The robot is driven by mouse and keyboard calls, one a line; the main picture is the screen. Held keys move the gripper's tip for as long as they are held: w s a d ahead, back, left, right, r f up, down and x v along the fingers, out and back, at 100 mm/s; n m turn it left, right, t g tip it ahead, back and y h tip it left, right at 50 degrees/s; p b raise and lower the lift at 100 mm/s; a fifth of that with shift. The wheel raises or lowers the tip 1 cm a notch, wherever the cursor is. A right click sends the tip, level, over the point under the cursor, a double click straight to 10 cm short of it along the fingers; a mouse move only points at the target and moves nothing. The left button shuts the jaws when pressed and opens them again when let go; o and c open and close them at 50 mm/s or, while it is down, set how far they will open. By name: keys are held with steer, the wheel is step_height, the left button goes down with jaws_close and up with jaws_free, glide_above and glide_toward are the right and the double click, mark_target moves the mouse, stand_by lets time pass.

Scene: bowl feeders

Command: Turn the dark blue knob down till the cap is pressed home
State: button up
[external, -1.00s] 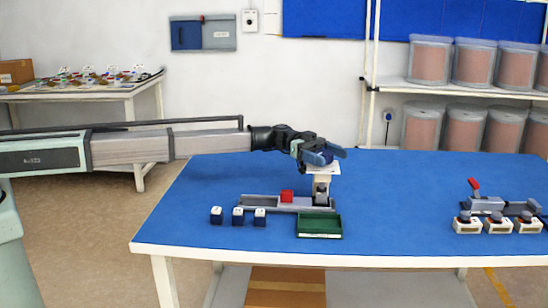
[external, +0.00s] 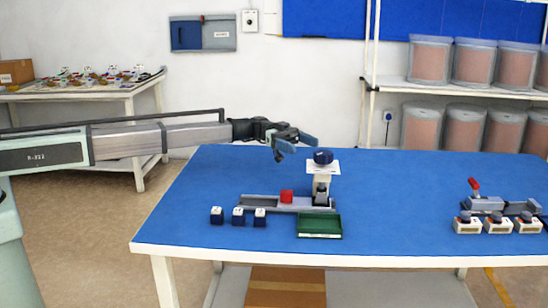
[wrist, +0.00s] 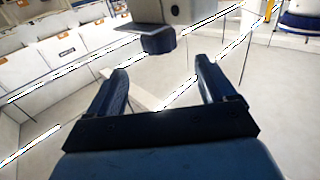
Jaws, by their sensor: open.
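The dark blue knob (external: 323,157) sits on top of the small press (external: 322,180), above its white plate (external: 330,168). My gripper (external: 296,148) is open and empty, up and left of the knob and apart from it. In the wrist view my gripper's fingers (wrist: 163,70) stand wide apart with nothing between them. A dark blue block-like part (wrist: 157,41), apparently the knob, shows beyond the fingertips under a grey body. The cap under the press is too small to make out.
A green tray (external: 319,226) and several dark blue, white-topped blocks (external: 238,216) lie in front. Another fixture (external: 490,204) with several white pieces stands at the right. The blue table is clear between.

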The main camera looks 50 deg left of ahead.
steer(key=shift+a, duration=1.1)
steer(key=n+t+y, duration=0.2)
steer(key=n+t, duration=0.4)
steer(key=t, duration=0.3)
glide_toward(330, 158)
steer(key=x, duration=0.3)
steer(key=w+x, duration=0.1)
steer(key=x, duration=0.5)
steer(key=shift+w+f, duration=0.25)
steer(key=shift+w, duration=0.1)
steer(key=shift+a, duration=0.1)
steer(key=c, duration=1)
